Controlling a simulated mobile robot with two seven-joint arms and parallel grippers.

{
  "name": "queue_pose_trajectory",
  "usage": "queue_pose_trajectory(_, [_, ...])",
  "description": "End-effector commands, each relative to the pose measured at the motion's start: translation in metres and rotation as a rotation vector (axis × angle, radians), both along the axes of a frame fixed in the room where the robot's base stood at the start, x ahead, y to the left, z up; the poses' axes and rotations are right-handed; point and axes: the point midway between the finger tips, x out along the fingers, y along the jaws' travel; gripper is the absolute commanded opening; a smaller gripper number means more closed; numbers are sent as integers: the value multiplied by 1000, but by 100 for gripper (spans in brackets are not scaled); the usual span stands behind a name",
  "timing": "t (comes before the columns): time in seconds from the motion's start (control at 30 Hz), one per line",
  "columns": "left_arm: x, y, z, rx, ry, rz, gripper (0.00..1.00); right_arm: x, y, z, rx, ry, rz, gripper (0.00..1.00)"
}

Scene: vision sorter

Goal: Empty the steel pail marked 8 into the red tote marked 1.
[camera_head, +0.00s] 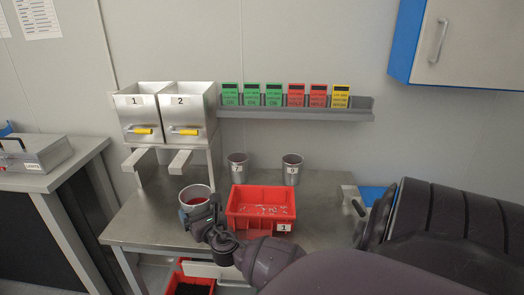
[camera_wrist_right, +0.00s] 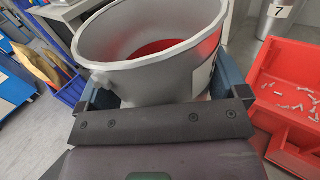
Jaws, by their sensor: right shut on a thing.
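The steel pail (camera_head: 196,194) is at the front left of the steel table, just left of the red tote. My right gripper (camera_head: 200,214) is shut on its near side; the wrist view shows the pail (camera_wrist_right: 130,75) between the two fingers, mouth up. Red shows inside it. A white label edge shows on its side, but its number cannot be read. The red tote marked 1 (camera_head: 284,228) stands on the table, with small pale pieces on its floor; it also shows in the wrist view (camera_wrist_right: 285,130). My left gripper is not in view.
Steel pails marked 7 (camera_head: 238,171) and 9 (camera_head: 292,172) stand behind the tote. Steel hoppers marked 1 (camera_head: 142,114) and 2 (camera_head: 189,114) stand at the back left. A rack of coloured cards (camera_head: 296,115) hangs on the wall. Another red bin (camera_head: 181,268) is below the table.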

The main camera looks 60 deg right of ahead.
Motion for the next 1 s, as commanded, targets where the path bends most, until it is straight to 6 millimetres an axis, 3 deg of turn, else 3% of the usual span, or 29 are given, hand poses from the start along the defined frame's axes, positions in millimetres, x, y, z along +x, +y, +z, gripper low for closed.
queue_pose_trajectory(0.03, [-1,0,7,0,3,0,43,0,-18,5,-1,1,-26,36])
queue_pose_trajectory(0.2, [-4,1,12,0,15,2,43,-3,-65,2,5,5,-94,36])
queue_pose_trajectory(0.4, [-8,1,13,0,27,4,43,-8,-95,-1,13,8,-136,36])
queue_pose_trajectory(0.67, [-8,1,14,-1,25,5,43,-9,-103,-3,16,7,-147,36])
queue_pose_trajectory(1.0, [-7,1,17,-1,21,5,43,-9,-95,0,45,-6,-145,36])
